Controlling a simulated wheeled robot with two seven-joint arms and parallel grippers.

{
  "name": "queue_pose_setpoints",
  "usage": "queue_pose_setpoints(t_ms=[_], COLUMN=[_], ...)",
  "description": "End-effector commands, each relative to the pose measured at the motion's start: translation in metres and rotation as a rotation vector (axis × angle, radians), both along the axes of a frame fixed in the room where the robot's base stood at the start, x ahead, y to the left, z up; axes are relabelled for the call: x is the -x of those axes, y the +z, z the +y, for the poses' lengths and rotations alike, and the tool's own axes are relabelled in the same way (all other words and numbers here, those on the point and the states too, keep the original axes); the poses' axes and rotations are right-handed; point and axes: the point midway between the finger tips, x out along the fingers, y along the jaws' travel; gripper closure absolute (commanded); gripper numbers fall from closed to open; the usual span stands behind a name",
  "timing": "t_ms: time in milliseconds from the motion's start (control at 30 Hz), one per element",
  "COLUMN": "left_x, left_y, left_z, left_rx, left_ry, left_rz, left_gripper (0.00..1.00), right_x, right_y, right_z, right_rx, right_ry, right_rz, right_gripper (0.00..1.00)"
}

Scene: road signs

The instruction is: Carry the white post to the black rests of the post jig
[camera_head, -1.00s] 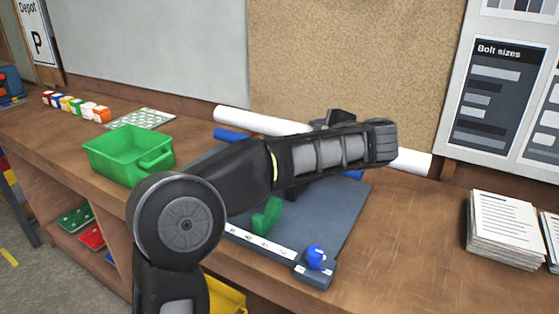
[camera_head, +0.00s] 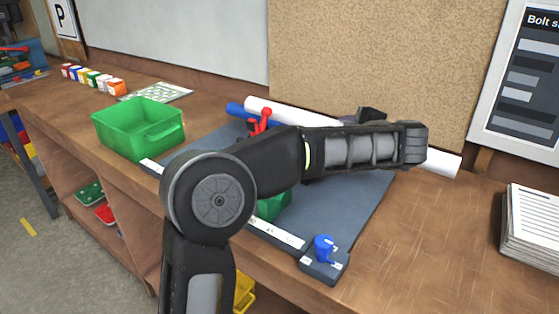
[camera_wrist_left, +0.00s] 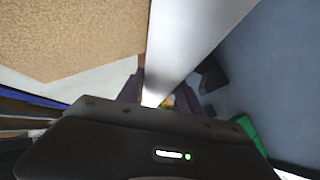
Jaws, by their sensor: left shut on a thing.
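The white post (camera_head: 282,112) is long and runs left to right across the back of the bench; my left arm hides part of its middle. My left gripper (camera_wrist_left: 163,93) is shut on the post, which shows as a pale bar (camera_wrist_left: 192,32) in the left wrist view. The post jig (camera_head: 362,198) is a dark blue-grey board in front of the corkboard, partly behind my arm. A dark block (camera_wrist_left: 211,73) beside the post in the wrist view may be a black rest; in the head view the rests are hidden. My right gripper is not in view.
A red clamp-like part (camera_head: 261,121) stands at the jig's back left, near a blue bar (camera_head: 237,110). A green block (camera_head: 273,206) and blue knob (camera_head: 324,248) are on the jig. A green bin (camera_head: 138,128) stands left, a paper stack (camera_head: 532,226) right.

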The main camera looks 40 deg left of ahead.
Motion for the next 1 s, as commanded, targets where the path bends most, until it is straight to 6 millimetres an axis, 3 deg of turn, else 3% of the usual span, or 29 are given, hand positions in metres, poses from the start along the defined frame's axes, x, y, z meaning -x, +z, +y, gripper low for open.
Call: queue_pose_setpoints(t_ms=[100, 300, 767, 1000], left_x=[0.0, 0.0, 0.0, 0.002], left_y=[-0.032, -0.056, -0.056, -0.055], left_z=[0.0, 0.0, 0.003, 0.04], left_rx=[-0.003, -0.002, -0.003, -0.003], left_ry=[-0.001, 0.0, 0.0, 0.007], left_rz=[-0.003, -0.005, -0.005, -0.006], left_gripper=[1.0, 1.0, 1.0, 1.0], right_x=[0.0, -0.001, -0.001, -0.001], right_y=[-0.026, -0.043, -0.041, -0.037], right_z=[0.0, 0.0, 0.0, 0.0], right_rx=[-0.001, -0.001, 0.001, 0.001], right_ry=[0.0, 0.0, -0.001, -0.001], right_rz=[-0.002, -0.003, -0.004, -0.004], right_gripper=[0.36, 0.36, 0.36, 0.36])
